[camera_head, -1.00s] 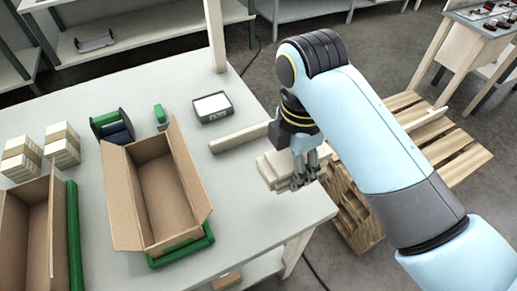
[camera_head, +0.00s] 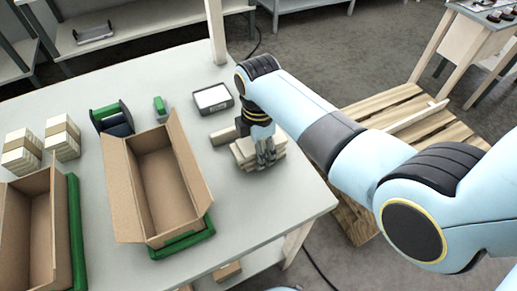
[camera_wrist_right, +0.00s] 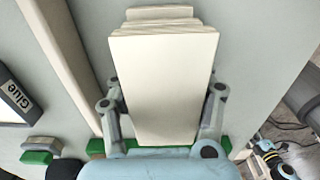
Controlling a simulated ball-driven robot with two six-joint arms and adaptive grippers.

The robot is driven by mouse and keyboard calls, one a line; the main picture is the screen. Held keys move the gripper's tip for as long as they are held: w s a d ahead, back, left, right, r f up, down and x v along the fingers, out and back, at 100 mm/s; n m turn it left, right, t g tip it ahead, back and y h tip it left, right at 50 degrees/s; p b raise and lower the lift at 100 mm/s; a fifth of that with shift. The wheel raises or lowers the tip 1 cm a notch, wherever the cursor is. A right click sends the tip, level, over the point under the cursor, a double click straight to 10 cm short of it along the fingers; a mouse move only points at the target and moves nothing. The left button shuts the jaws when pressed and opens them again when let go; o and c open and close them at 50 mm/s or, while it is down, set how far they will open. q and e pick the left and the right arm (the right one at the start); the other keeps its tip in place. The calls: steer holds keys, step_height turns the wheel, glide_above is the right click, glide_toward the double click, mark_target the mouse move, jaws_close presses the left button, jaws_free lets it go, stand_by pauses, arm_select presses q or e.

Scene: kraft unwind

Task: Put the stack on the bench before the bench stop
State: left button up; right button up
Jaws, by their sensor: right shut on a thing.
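The stack of cream flat pieces (camera_head: 243,150) is at the bench's right end, in front of the pale wooden bench stop (camera_head: 222,137). My right gripper (camera_head: 266,162) is shut on the stack from above. In the right wrist view the stack (camera_wrist_right: 163,75) fills the space between the two fingers, its pieces slightly uneven at the far end. The bench stop (camera_wrist_right: 62,60) runs along its left there, with a gap of bench between. I cannot tell whether the stack touches the bench. My left gripper is out of view.
An open carton (camera_head: 126,200) with green edging stands left of the stack. Another open carton (camera_head: 55,228) and two banded stacks (camera_head: 62,142) are further left. A dark glue tray (camera_head: 213,99) lies behind the stop. A pallet (camera_head: 415,125) is on the floor at right.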

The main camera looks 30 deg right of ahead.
steer(key=shift+f, duration=0.15)
steer(key=shift+f, duration=0.1)
steer(key=o, duration=1.2)
steer(key=shift+o, duration=0.2)
step_height(320, 180, up, 12)
steer(key=shift+r, duration=0.1)
